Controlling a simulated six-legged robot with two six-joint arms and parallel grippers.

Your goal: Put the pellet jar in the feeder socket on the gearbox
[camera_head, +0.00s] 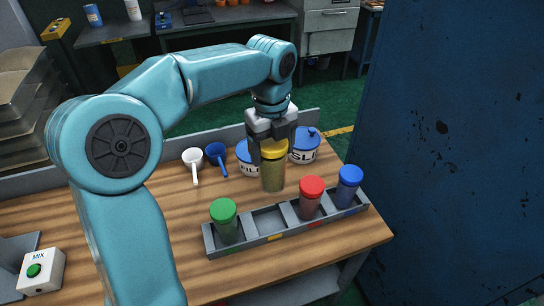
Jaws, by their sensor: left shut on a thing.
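My left gripper (272,143) is shut on a jar with a yellow lid and olive-yellow contents (272,177). The jar is upright, just behind the rack's empty compartment in the picture; I cannot tell its exact height over the table. The grey rack (245,245) holds a green-lidded jar (225,222) at its left end, and a red-lidded jar (311,198) and a blue-lidded jar (348,187) to the right. The empty compartment, with a yellow mark in front, is between green and red. No gearbox or feeder socket shows. My right gripper is out of view.
Two blue-lidded tubs (305,146) stand behind the held jar. A white scoop (193,165) and a blue scoop (216,156) lie to its left. A button box (42,271) sits front left. A large blue panel (455,150) fills the right. The table's middle left is clear.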

